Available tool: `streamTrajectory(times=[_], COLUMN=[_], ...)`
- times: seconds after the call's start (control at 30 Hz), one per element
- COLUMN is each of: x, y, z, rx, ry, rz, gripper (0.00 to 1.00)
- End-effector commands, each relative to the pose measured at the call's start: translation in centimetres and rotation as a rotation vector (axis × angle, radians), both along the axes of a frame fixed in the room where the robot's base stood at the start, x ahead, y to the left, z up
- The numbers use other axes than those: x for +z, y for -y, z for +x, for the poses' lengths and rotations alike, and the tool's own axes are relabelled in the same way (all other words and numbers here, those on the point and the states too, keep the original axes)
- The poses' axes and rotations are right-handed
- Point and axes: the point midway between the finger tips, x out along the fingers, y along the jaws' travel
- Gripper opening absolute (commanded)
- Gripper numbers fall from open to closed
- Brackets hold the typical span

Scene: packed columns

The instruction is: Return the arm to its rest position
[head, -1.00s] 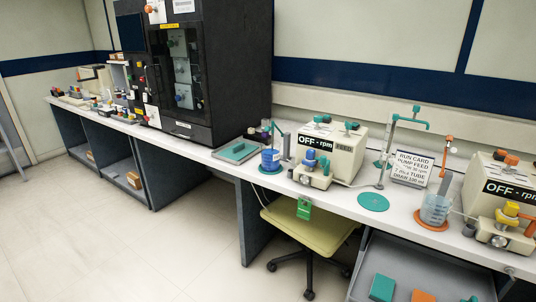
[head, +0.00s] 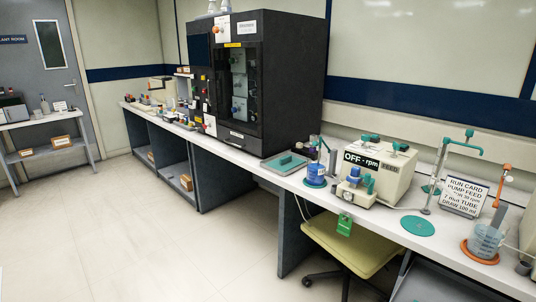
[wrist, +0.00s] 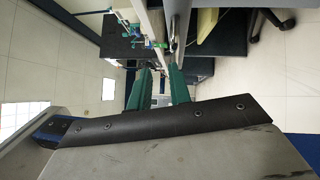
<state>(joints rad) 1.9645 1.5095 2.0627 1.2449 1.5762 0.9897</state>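My gripper (wrist: 160,78) shows only in the wrist view. Its two green fingers stand apart with a gap between them, and I see nothing held in the gap. The wrist picture is turned on its side; the bench edge and yellow chair (wrist: 207,22) lie beyond the fingertips, well apart from them. No part of my arm shows in the head view, so its full pose is hidden.
In the head view the long white bench (head: 262,168) carries a black cabinet (head: 284,90), a pump (head: 380,170) and a beaker (head: 485,240). The yellow chair (head: 352,245) stands under it. A side table (head: 45,118) stands near the door (head: 55,65). Floor at left is clear.

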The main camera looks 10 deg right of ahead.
Motion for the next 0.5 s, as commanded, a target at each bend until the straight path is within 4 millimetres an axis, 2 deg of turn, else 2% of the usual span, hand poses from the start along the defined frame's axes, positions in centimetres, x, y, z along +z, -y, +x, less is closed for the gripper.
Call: streamTrajectory(times=[0.27, 0.5], x=[2.0, 5.7], y=[0.6, 1.3], z=[0.9, 3.0], rx=[0.081, 0.250], ry=[-0.007, -0.026], rz=[-0.073, -0.224], gripper=[0.20, 0.20])
